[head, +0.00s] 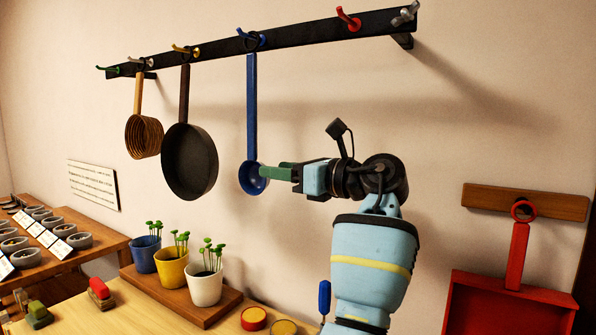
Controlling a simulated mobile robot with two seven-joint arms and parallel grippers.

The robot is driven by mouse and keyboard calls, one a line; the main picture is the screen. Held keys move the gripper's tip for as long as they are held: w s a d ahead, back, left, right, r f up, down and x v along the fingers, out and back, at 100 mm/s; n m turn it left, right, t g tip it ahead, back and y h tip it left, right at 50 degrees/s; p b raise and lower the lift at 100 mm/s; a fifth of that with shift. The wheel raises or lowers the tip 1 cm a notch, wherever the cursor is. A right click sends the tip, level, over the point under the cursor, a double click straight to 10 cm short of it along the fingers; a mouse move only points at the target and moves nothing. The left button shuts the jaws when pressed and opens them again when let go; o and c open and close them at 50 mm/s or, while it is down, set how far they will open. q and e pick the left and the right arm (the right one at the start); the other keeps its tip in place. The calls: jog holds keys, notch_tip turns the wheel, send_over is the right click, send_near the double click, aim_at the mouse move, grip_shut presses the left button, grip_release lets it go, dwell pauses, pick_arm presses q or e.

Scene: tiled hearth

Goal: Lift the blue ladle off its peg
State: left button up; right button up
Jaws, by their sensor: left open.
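The blue ladle (252,110) hangs upright from the blue peg (248,39) on the black wall rail, its bowl at the bottom. My left gripper (267,172) is at the right side of the ladle's bowl, with its green fingers pointing left toward it. It is open. In the picture its fingertips overlap the bowl's right edge; I cannot tell whether they touch it. The loop at the ladle's top is around the peg. My right gripper is not in view.
A dark pan (190,162) and a woven-looking brown pot (144,136) hang left of the ladle. The red peg (348,19) and grey peg (405,14) are bare. Potted seedlings (204,288) stand on a board below. A red dustpan (510,300) hangs at right.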

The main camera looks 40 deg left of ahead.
aim_at(252, 168)
pick_arm(q)
jog(key=a, duration=0.7)
jog(key=shift+s+a, duration=0.35)
jog(key=shift+s, duration=0.05)
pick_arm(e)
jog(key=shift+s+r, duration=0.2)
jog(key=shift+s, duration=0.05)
pick_arm(q)
jog(key=c, duration=0.9)
jog(key=shift+s+r+p, duration=0.25)
jog(key=shift+r+p, duration=0.4)
jog(key=shift+p, duration=0.35)
jog(key=shift+c, duration=0.2)
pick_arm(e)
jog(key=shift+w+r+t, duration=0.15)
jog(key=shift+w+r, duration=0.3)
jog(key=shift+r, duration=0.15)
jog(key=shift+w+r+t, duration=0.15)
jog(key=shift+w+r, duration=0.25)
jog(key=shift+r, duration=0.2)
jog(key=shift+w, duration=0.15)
